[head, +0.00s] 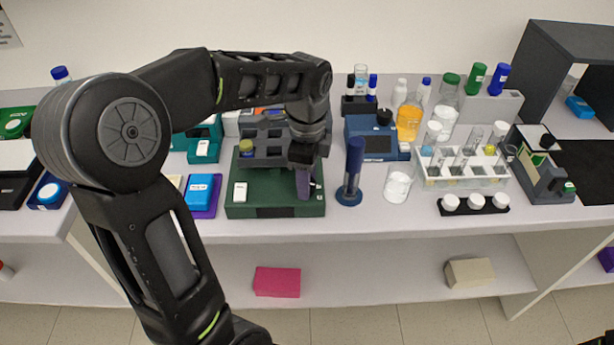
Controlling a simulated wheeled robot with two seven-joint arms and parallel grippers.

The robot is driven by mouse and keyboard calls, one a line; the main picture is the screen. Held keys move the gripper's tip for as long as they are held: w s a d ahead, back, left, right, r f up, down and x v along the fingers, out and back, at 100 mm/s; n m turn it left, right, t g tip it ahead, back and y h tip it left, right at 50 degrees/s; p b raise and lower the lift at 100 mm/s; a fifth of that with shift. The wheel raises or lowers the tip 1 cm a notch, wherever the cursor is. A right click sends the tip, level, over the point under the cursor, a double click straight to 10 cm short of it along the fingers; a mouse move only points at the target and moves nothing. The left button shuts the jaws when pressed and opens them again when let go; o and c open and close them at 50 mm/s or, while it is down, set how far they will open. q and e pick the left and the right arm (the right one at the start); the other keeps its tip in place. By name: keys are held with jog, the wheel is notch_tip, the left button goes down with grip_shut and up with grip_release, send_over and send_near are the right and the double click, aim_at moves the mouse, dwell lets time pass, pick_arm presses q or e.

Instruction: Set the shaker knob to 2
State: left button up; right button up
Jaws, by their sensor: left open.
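The shaker looks to be the dark green box (262,200) at the middle of the bench, with a grey rack platform (265,148) on top. The knob's setting cannot be read.
A blue pipette-like stand (350,175) rises close to the right of the gripper. A blue instrument (375,140) with a black knob stands behind it. A blue box (200,190) is left of the shaker. A beaker (397,185) and tube rack (462,180) are further right.

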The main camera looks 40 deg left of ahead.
pick_arm(q)
grip_shut()
dwell(0.5)
jog(key=shift+n, duration=0.5)
jog(key=n, duration=0.5)
jog(key=shift+w+b, duration=0.1)
jog(key=shift+b, duration=0.25)
jog(key=n, duration=0.6)
grip_release()
